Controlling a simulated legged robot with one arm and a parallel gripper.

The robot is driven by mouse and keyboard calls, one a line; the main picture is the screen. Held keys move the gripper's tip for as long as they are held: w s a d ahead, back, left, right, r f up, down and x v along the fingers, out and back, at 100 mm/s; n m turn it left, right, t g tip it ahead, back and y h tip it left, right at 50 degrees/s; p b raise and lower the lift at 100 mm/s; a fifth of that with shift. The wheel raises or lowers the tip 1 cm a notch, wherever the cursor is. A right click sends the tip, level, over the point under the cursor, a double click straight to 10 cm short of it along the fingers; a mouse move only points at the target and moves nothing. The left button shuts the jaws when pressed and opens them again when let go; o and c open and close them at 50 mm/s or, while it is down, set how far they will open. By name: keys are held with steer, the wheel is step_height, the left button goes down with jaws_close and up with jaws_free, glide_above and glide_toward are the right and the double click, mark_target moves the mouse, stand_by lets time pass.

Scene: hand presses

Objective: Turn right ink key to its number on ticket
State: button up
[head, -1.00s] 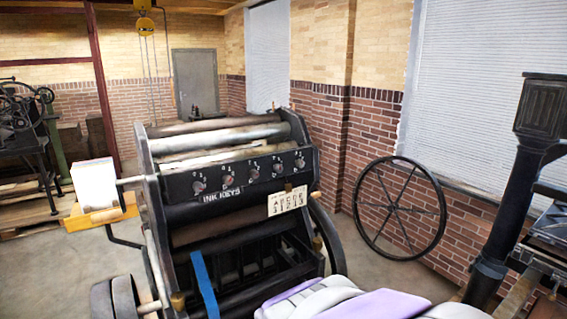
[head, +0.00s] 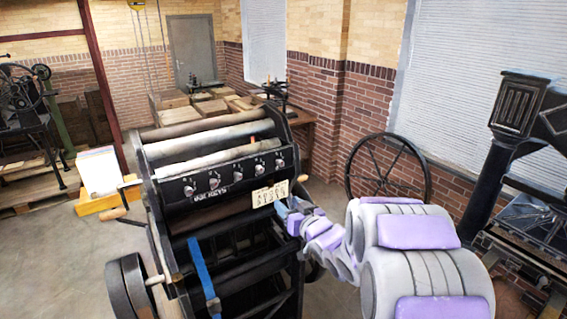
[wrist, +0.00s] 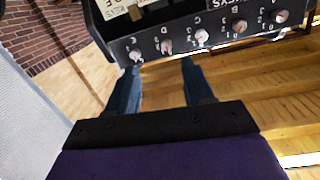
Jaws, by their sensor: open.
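The black ink-key panel (head: 230,187) on the press carries a row of round silver keys with small numbers around them. The rightmost key (head: 279,163) shows in the wrist view (wrist: 135,55) at the far left, beside the letter E, since that view is upside down. Key D (wrist: 166,46) appears beyond the gap between my fingers. Exact pointer settings are too small to read. The cream ticket (head: 270,193), with letters above numbers, hangs at the panel's lower right. My gripper (head: 285,207) is open and empty, near the ticket, apart from the keys.
Rollers (head: 210,135) lie above the panel. A blue strap (head: 203,275) hangs down the press front. A spoked wheel (head: 388,165) leans at the brick wall; another black press (head: 505,190) stands right.

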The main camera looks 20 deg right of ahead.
steer(key=d+r, duration=0.1)
steer(key=r, duration=0.1)
steer(key=p, duration=0.1)
glide_toward(261, 171)
steer(key=d+x, duration=0.1)
steer(key=x, duration=0.2)
steer(key=shift+t+y, duration=0.4)
steer(key=w, duration=0.1)
steer(key=w+a, duration=0.2)
steer(key=w, duration=0.1)
steer(key=shift+f, duration=0.35)
steer(key=shift+w+a, duration=0.3)
steer(key=shift+w, duration=0.35)
steer(key=shift+w+d, duration=0.15)
steer(key=shift+d, duration=0.35)
steer(key=shift+c, duration=0.2)
steer(key=shift+a, duration=0.3)
steer(key=c, duration=0.6)
jaws_close()
